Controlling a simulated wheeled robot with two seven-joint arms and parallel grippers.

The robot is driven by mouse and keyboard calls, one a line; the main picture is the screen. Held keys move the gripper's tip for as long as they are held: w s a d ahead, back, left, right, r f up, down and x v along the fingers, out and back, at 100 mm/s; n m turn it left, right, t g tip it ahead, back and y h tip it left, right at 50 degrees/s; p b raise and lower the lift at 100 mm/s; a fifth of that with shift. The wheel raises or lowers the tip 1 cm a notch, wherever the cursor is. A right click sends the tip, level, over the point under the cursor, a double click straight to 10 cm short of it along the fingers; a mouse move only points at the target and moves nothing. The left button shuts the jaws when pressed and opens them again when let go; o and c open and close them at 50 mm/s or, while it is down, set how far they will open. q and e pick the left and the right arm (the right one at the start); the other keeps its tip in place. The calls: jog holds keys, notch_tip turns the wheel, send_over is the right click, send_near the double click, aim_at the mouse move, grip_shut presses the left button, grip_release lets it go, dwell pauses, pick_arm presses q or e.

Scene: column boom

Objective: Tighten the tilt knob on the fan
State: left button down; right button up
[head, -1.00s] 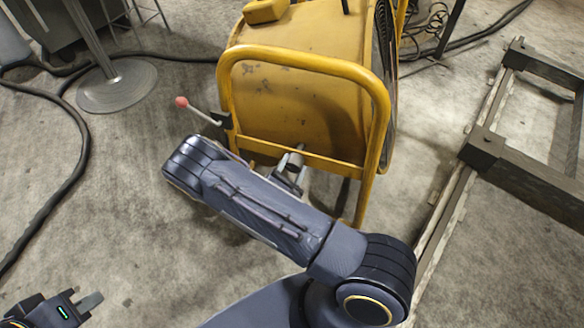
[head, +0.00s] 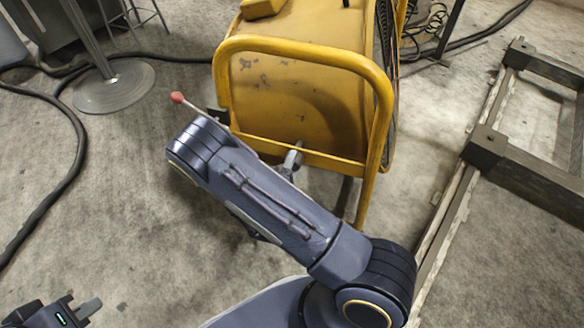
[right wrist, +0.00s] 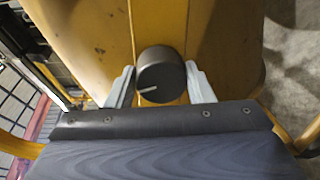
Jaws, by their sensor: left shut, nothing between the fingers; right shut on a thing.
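The yellow fan (head: 295,100) stands on the floor in its tubular frame. Its tilt knob (right wrist: 161,75) is a dark round knob with a pale line that points left and slightly down in the right wrist view. My right gripper (right wrist: 162,84) is shut on the knob, with one pale finger on each side. In the head view my right arm hides most of that gripper, and a grey part shows at the frame's lower bar. My left gripper (head: 88,307) is shut and empty at the bottom left, away from the fan.
A lever with a red tip (head: 177,98) sticks out from the fan's left side. A round stand base (head: 113,88) and a black hose (head: 72,185) lie to the left. A dark frame (head: 500,150) lies on the right. Bare concrete floor shows between them.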

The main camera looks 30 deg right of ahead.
jog(key=shift+f+m+b, duration=0.15)
jog(key=shift+m+b, duration=0.7)
jog(key=shift+m, duration=0.55)
jog(key=o, duration=1)
jog(key=shift+c, duration=0.2)
jog(key=p+v, duration=0.1)
jog(key=v, duration=0.6)
jog(key=shift+s+a, duration=0.25)
jog(key=shift+s, duration=0.1)
